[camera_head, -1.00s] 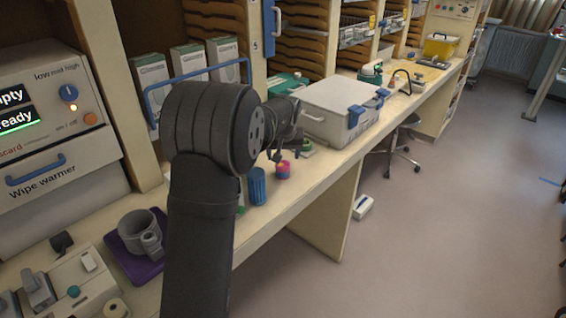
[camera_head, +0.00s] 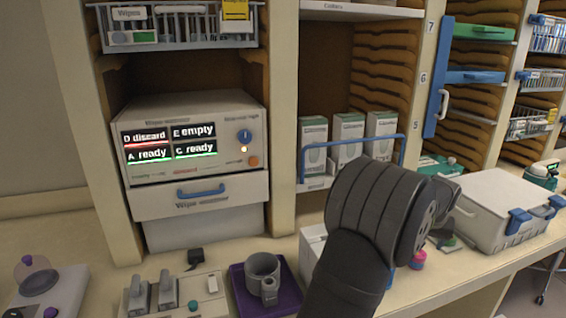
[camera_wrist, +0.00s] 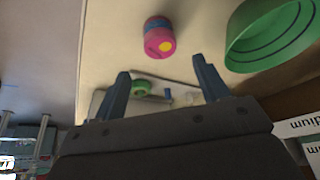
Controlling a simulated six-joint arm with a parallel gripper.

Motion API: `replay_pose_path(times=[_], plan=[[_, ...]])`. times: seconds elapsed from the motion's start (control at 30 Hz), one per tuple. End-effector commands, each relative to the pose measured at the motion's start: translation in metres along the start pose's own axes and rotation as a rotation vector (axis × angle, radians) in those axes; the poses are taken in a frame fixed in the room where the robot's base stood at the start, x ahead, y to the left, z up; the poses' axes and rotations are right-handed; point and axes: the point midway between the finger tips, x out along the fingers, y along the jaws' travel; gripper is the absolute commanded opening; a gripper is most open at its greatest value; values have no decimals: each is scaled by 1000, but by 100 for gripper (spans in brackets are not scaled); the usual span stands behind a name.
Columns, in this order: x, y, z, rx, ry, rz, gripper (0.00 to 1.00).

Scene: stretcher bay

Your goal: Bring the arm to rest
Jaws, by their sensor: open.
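My dark arm rises at the lower right of the head view, its large joint in front of the bench. My gripper (camera_wrist: 163,84) shows in the wrist view with its two fingers apart and nothing between them at the tips. A pink pot with a blue band and a yellow dot (camera_wrist: 160,40) lies beyond the fingertips, apart from them. The pot also shows in the head view (camera_head: 418,261), just right of my arm. The fingers are hidden behind my arm in the head view.
A grey case with blue latches (camera_head: 500,205) stands right of my arm. The wipe warmer (camera_head: 190,150) is at the back left. A green round object (camera_wrist: 262,50) lies near the right finger.

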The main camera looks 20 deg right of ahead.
Motion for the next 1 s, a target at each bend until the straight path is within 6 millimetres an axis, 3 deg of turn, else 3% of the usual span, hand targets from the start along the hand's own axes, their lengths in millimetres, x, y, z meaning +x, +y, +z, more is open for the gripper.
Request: replay_pose_path(times=[0.47, 0.7, 1.0], plan=[[96, 0, 1, 0, -3, -1, 68], [67, 0, -11, 0, 1, 0, 68], [60, 0, -14, 0, 0, 0, 68]])
